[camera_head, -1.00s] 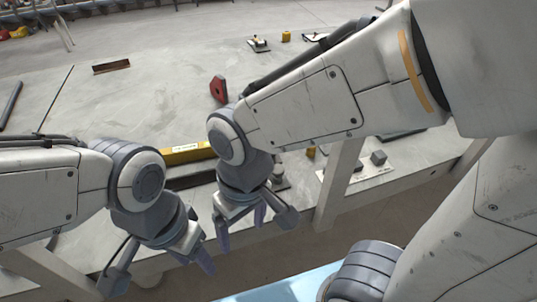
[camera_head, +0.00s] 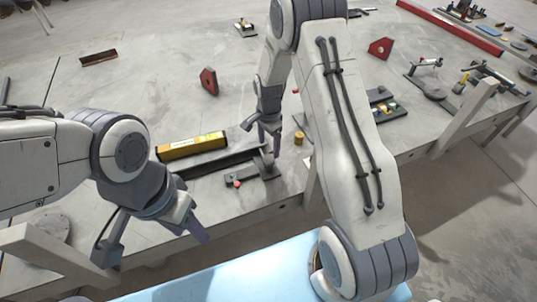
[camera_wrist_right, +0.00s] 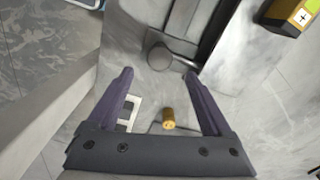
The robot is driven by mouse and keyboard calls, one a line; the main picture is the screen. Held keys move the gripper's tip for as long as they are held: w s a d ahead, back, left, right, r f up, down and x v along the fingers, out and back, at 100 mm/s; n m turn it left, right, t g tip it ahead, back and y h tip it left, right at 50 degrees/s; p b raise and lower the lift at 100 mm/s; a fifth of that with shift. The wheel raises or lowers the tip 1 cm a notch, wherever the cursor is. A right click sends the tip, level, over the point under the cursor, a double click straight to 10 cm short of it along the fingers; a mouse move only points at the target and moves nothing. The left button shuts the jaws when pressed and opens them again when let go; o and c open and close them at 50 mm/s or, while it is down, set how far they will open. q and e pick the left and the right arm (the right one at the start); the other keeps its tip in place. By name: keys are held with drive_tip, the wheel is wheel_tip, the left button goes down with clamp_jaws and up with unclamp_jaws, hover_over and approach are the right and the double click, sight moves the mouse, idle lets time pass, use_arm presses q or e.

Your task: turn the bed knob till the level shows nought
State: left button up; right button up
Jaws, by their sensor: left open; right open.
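A yellow level (camera_head: 192,146) lies along a dark, long bed (camera_head: 215,163) on the grey table; its reading is too small to make out. A grey round knob (camera_head: 267,160) stands at the bed's right end. In the right wrist view the knob (camera_wrist_right: 160,57) lies just beyond the fingertips, between their lines, and the level's end (camera_wrist_right: 293,15) shows at top right. My right gripper (camera_head: 265,140) is open, pointing down close by the knob; whether it touches is unclear. It also shows in the wrist view (camera_wrist_right: 158,75). My left gripper (camera_head: 152,240) is open and empty at the table's front edge.
A small bracket with a red ball end (camera_head: 237,184) lies before the knob. A gold cylinder (camera_head: 299,138) stands to its right. A red block (camera_head: 209,81) stands behind. Other fixtures (camera_head: 385,108) lie to the right, partly behind my right arm.

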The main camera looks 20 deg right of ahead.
sight(269, 160)
wheel_tip(269, 160, down, 7)
drive_tip(key=shift+r+p, duration=0.1)
drive_tip(key=shift+p, duration=0.6)
clamp_jaws()
